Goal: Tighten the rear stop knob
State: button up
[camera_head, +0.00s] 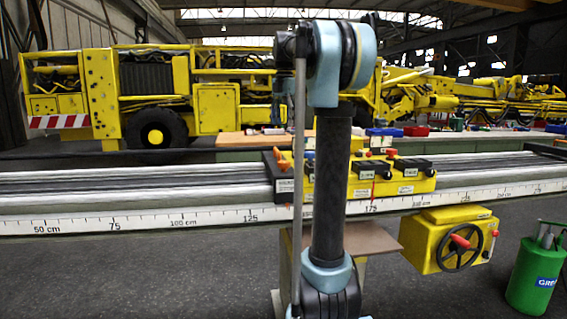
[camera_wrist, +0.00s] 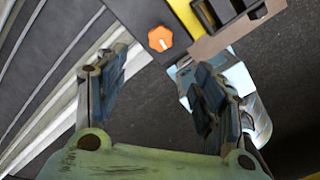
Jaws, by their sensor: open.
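An orange lobed knob (camera_wrist: 160,39) with a pale mark sits on a dark block at the top of the wrist view, beside a yellow edge. My gripper (camera_wrist: 155,88) is open and empty, its two dark fingers spread below the knob and apart from it. In the head view, a small orange knob (camera_head: 283,165) sits on a dark labelled block at the left end of the yellow carriage (camera_head: 407,182). I cannot tell for sure that it is the same knob.
The long grey boom rail (camera_head: 140,190) with a centimetre scale runs across the head view. A yellow box with a handwheel (camera_head: 460,247) hangs below it at right. A green canister (camera_head: 533,273) stands on the floor. A yellow machine (camera_head: 215,107) stands behind a bench.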

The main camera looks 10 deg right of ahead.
aim_at(284, 166)
notch_tip(284, 166, down, 16)
jog(key=shift+f, duration=0.1)
dwell(0.5)
jog(key=c, duration=1.1)
